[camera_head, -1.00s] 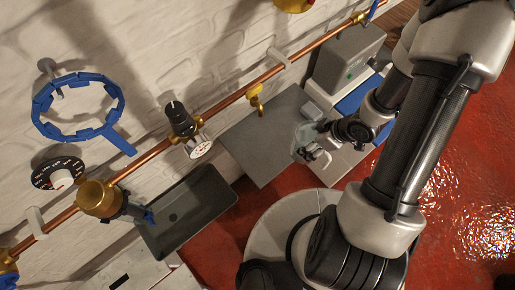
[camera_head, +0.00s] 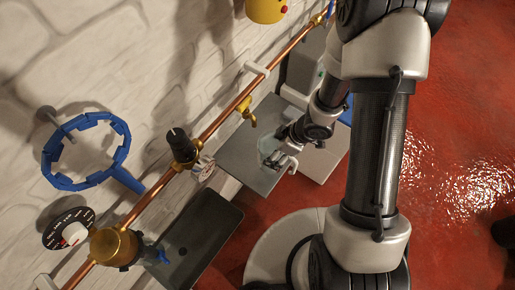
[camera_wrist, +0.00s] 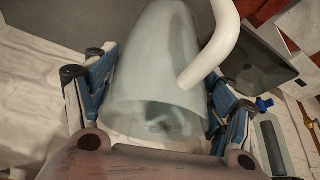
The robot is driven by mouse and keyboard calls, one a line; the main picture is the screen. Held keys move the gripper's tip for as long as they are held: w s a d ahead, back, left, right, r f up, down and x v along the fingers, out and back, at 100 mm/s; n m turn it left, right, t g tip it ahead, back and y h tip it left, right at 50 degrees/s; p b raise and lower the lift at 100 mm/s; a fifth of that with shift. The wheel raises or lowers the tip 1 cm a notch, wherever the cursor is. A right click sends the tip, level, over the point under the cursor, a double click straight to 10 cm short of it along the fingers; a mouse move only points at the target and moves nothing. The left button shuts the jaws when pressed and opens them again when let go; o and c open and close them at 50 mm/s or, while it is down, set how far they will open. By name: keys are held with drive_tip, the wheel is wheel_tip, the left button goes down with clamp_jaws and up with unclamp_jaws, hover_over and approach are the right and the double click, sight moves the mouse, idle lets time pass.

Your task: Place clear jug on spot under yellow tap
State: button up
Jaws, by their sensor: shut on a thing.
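My gripper (camera_head: 282,160) is shut on the clear jug (camera_head: 268,148), at the right part of the grey plate (camera_head: 240,158) in the head view. In the wrist view the pale clear jug (camera_wrist: 155,75) sits between the two blue-padded fingers (camera_wrist: 150,95), with its white handle (camera_wrist: 217,45) toward the right. The yellow tap (camera_head: 247,112) is on the copper pipe, up and left of the jug. The jug appears beside the tap, not directly below it. I cannot tell if the jug's base touches the plate.
A dark sink tray (camera_head: 200,235) lies left of the plate. A grey box machine (camera_head: 303,68) stands behind my arm. A blue ring (camera_head: 85,150) hangs on the wall.

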sight(262, 142)
drive_tip(key=w+a, duration=0.3)
drive_tip(key=a, duration=0.2)
drive_tip(key=shift+w, duration=0.35)
wheel_tip(262, 142, down, 2)
drive_tip(key=shift+f+b, duration=0.2)
drive_tip(key=shift+b, duration=0.55)
drive_tip(key=b+x, duration=0.1)
drive_tip(key=x, duration=0.1)
drive_tip(key=d+b+x, duration=0.1)
drive_tip(key=b+x, duration=0.1)
drive_tip(key=shift+a+f, duration=0.1)
drive_tip(key=shift+f, duration=0.3)
drive_tip(key=shift+f, duration=0.1)
drive_tip(key=shift+f+b, duration=0.15)
drive_tip(key=shift+b, duration=0.2)
drive_tip(key=o, duration=1.1)
